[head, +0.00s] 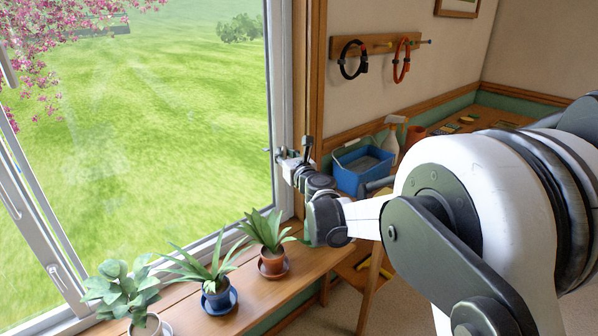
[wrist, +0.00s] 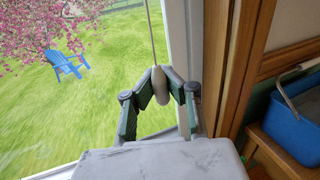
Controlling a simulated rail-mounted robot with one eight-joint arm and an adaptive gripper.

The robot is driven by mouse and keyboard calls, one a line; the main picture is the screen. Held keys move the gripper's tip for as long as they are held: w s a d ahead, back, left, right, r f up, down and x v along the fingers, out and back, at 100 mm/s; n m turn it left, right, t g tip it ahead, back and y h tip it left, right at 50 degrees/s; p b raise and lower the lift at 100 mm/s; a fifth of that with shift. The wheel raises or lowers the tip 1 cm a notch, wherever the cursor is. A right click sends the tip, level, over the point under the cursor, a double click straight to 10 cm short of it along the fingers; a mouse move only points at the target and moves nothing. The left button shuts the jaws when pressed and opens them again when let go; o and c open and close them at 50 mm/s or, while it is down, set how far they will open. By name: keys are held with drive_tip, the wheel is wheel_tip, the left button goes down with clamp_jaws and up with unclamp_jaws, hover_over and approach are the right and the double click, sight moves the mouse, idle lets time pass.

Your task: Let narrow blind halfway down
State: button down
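A pale, rounded cord pull (wrist: 160,86) hangs on a thin cord (wrist: 152,35) in front of the window in the wrist view. The two fingertips of my gripper (wrist: 160,78) angle inward and press on the pull from both sides, so the gripper looks shut on it. In the head view my gripper (head: 290,165) is beside the right window frame, and the pull is too small to make out there. The blind itself is in neither view; the glass that shows is uncovered.
Several potted plants (head: 217,288) stand on the wooden sill (head: 252,308) below the gripper. A rack (head: 375,43) with black and orange loops hangs on the wall. The window frame (head: 282,80) is close to the gripper.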

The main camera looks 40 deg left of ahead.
idle(0.3)
drive_tip(key=shift+r+p, duration=2)
drive_tip(key=shift+r, duration=2.45)
wheel_tip(320, 180, up, 9)
drive_tip(key=p, duration=0.4)
wheel_tip(320, 180, up, 8)
drive_tip(key=r+p, duration=0.1)
drive_tip(key=p, duration=0.3)
drive_tip(key=w, duration=0.3)
drive_tip(key=w+d, duration=0.1)
drive_tip(key=w, duration=0.1)
drive_tip(key=shift+w+f, duration=0.1)
drive_tip(key=shift+f, duration=0.25)
